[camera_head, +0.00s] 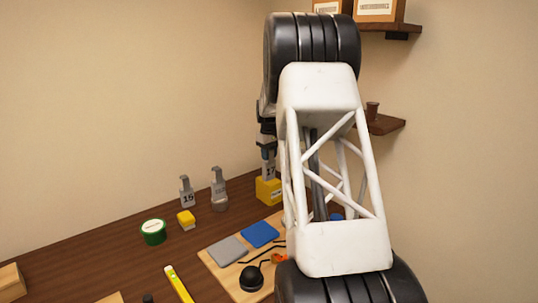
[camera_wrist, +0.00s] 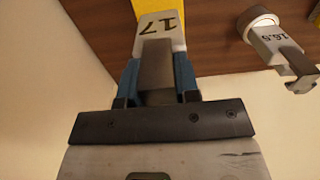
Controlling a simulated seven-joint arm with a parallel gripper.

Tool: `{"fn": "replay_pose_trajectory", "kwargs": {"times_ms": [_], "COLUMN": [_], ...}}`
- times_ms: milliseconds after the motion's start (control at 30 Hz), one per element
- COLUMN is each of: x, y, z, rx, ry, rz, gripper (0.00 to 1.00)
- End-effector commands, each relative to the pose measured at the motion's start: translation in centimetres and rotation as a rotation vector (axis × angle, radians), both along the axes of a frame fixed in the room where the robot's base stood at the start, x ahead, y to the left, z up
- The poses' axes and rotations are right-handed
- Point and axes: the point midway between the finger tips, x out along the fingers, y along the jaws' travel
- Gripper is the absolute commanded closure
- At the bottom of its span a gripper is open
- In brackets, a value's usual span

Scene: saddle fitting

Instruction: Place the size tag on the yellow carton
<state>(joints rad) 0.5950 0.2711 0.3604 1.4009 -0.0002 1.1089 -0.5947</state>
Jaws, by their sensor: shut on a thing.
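My gripper (camera_head: 268,150) is shut on the grey stem of a size tag (camera_head: 270,170). The tag's pale face reads 17 in the wrist view (camera_wrist: 162,28), between and beyond the blue fingertips (camera_wrist: 158,78). A yellow carton (camera_head: 268,192) stands on the table directly below the held tag. Its yellow surface also shows behind the tag at the top of the wrist view (camera_wrist: 160,5). The tag's lower end overlaps the carton in both views; I cannot tell whether they touch. My arm hides the carton's right side in the head view.
A tag marked 15 (camera_head: 187,190), a small yellow block (camera_head: 186,219), a tag on a round base (camera_head: 219,190) and a green tin (camera_head: 153,232) stand to the left. The wrist view shows a 16.5 tag (camera_wrist: 283,45). A board with grey (camera_head: 227,251) and blue pads (camera_head: 260,234) lies in front.

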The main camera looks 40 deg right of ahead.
Motion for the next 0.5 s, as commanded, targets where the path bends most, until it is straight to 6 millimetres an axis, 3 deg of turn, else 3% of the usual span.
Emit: {"fn": "replay_pose_trajectory", "kwargs": {"times_ms": [33, 67, 200, 500], "x": [0.0, 0.0, 0.0, 0.0], "y": [0.0, 0.0, 0.0, 0.0], "z": [-0.14, -0.18, -0.14, -0.11], "rx": [0.0, 0.0, 0.0, 0.0], "ry": [0.0, 0.0, 0.0, 0.0], "rz": [0.0, 0.0, 0.0, 0.0], "gripper": [1.0, 0.69, 0.47, 0.45]}}
